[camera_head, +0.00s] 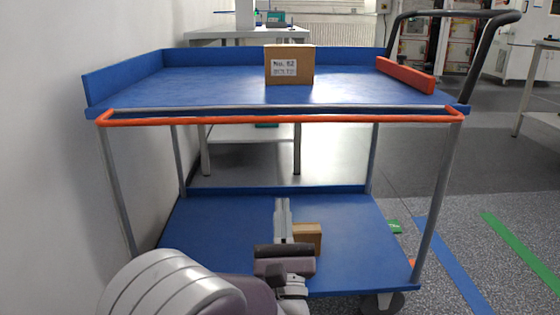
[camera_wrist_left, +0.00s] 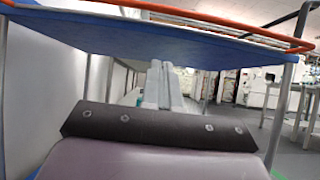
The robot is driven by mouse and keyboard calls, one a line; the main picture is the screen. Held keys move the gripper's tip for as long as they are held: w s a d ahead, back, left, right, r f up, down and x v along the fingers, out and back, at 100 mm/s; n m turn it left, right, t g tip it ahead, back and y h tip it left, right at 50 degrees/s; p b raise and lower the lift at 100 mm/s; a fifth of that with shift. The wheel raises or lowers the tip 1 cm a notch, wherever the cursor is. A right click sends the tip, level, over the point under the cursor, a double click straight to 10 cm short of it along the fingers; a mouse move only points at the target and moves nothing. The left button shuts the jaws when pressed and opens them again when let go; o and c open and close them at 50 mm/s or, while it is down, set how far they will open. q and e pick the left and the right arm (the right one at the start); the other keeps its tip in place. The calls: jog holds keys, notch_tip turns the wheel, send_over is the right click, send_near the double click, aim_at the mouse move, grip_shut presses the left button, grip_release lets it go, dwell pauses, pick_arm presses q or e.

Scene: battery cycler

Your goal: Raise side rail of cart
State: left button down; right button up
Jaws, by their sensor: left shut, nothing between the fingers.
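The blue cart's top deck (camera_head: 200,88) has an orange side rail (camera_head: 280,122) along its near edge, low against the deck's front lip. The rail also shows across the top of the left wrist view (camera_wrist_left: 200,22), above the underside of the deck (camera_wrist_left: 120,38). My left gripper (camera_head: 282,208) is shut and empty, below the rail's level, and appears in front of the lower shelf in the head view. In the left wrist view its fingers (camera_wrist_left: 160,75) point forward below the deck. They do not touch the rail. My right gripper is in neither view.
A cardboard box (camera_head: 289,65) stands on the top deck and a smaller box (camera_head: 307,238) on the lower shelf (camera_head: 355,225). An orange-red bar (camera_head: 405,75) lines the deck's right side, near the black push handle (camera_head: 480,50). A white wall (camera_head: 50,150) is close on the left.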

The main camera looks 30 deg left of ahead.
pick_arm(q)
jog(key=w+a+r+b, duration=0.3)
jog(key=w+r, duration=0.4)
jog(key=r, duration=0.3)
jog(key=shift+w+a+b, duration=0.15)
jog(key=shift+a+b, duration=0.15)
jog(key=shift+a, duration=0.45)
jog(key=shift+y, duration=0.3)
